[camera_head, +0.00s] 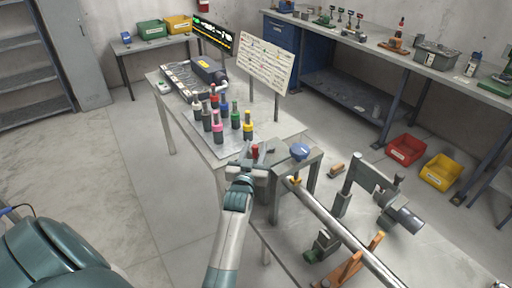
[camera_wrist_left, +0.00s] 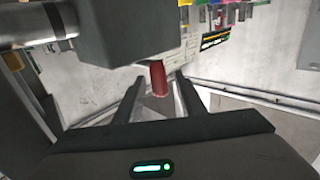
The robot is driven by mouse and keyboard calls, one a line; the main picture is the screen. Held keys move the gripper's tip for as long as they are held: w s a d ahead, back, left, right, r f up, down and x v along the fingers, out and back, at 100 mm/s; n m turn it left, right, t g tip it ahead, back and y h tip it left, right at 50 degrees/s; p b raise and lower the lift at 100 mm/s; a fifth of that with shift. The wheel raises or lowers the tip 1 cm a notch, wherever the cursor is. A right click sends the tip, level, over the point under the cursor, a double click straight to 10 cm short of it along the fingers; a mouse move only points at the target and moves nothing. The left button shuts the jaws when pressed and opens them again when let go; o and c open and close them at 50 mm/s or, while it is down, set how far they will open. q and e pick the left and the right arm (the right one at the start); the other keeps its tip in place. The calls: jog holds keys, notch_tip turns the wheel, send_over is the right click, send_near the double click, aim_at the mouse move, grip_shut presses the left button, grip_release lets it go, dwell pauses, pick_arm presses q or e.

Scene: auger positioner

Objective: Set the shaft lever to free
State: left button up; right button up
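A small red-tipped lever (camera_head: 255,150) shows at the left side of the grey positioner block, near the blue knob (camera_head: 300,151). I take it as the shaft lever; its setting cannot be read. My left gripper (camera_head: 254,161) is right at the red tip. In the left wrist view the red grip (camera_wrist_left: 158,78) stands between the two spread fingers (camera_wrist_left: 160,90), with gaps on both sides. The gripper looks open and not closed on it. The fingers hide the lever's lower part in the head view. My right gripper is not in view.
The long metal shaft (camera_head: 345,236) runs from the block toward the lower right, over an orange stand (camera_head: 350,270). A grey clamp frame (camera_head: 370,180) stands right. Red (camera_head: 404,149) and yellow (camera_head: 441,172) bins lie on the floor.

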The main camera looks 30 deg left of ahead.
pick_arm(q)
grip_shut()
